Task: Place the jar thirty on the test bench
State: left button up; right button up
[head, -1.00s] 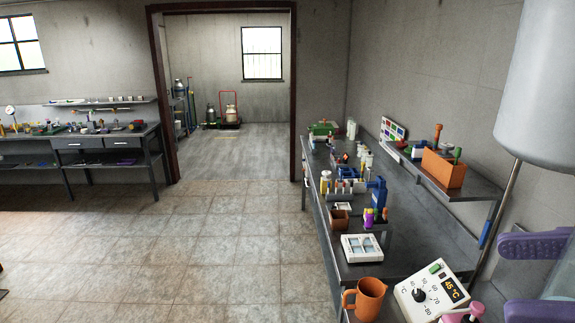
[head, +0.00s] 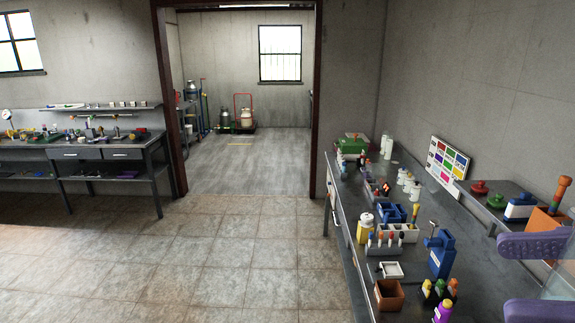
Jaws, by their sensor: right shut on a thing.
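My right gripper (head: 512,278) is at the right edge, with two purple finger pads one above the other. It is shut on a clear, see-through object (head: 562,282), cut off by the picture edge; I cannot read a label on it or tell its full shape. The gripper is in front of and above the near right part of a long grey bench (head: 410,180) along the right wall. I cannot tell if this is the test bench. My left gripper is not in view.
The right bench holds a blue device (head: 440,253), an orange-brown box (head: 389,295), a yellow bottle (head: 365,228), white jars (head: 386,147) and a colour chart (head: 447,165). Another bench (head: 100,150) stands at left. The tiled floor (head: 220,250) is clear up to the doorway.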

aim_at(354, 219)
jog(key=i, duration=1.5)
jog(key=i+z, duration=0.2)
jog(key=i, duration=0.3)
jog(key=i+j+z, duration=0.25)
jog(key=i, duration=0.25)
jog(key=i+j+z, duration=0.2)
jog(key=i, duration=0.25)
jog(key=i+j+z, duration=0.9)
jog(key=l, duration=0.05)
